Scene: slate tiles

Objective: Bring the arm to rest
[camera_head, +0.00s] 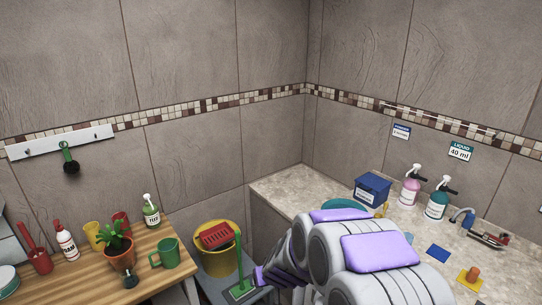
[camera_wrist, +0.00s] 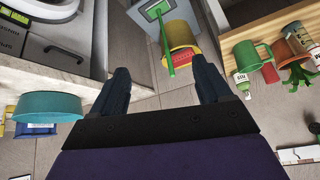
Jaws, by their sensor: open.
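My gripper (camera_wrist: 162,78) shows in the wrist view with its two dark fingers spread wide and nothing between them. In the head view my grey and purple arm reaches in from the lower right, in front of the counter.
The stone counter (camera_head: 285,192) bears a blue box (camera_head: 372,188), pump bottles and a partly hidden teal bowl (camera_head: 340,203). A wooden table (camera_head: 75,287) at left holds a potted plant (camera_head: 120,259) and green mug (camera_head: 165,253). The yellow bucket stands between them.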

